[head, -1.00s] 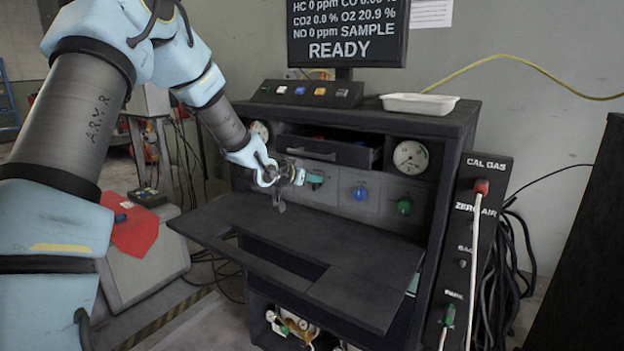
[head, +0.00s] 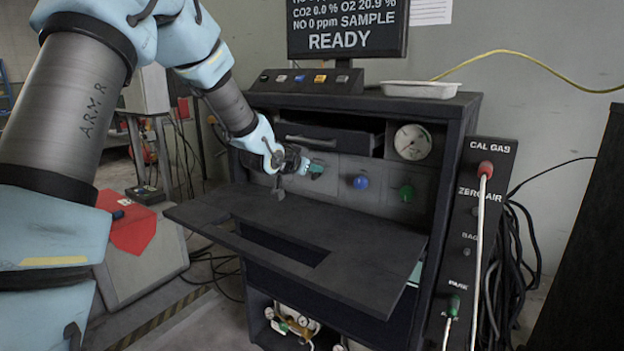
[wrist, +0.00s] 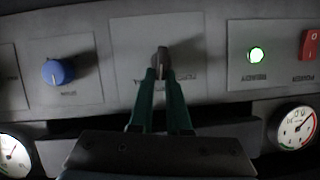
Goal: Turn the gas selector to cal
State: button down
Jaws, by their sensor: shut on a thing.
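The gas selector is a dark knob (wrist: 161,62) on a grey plate (wrist: 182,30) in the middle of the wrist view. The plate's lettering appears upside down and is too blurred to read. My gripper (wrist: 161,76) is shut on the knob, with one green finger on each side of it. In the head view my gripper (head: 316,171) reaches the panel left of the blue knob (head: 361,182) and hides the selector. The screen (head: 345,28) reads SAMPLE and READY.
A green knob (head: 406,193) is farther right. A partly open drawer (head: 325,138) is above; a shelf (head: 350,235) juts out below.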

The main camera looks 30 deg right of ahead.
jog(key=m+t+b, duration=0.1)
jog(key=b, duration=0.5)
jog(key=s+m+t+b, duration=0.1)
jog(key=m+b, duration=0.1)
jog(key=b, duration=0.4)
jog(key=d+f+m+t+y+b, duration=0.1)
jog(key=m+b, duration=0.1)
jog(key=b, duration=0.3)
jog(key=shift+s+b, duration=0.2)
jog(key=shift+b, duration=0.2)
jog(key=shift+a+r+m+t, duration=0.1)
jog(key=shift+m+t, duration=0.2)
jog(key=shift+t, duration=0.1)
jog(key=c, duration=0.9)
grip_release()
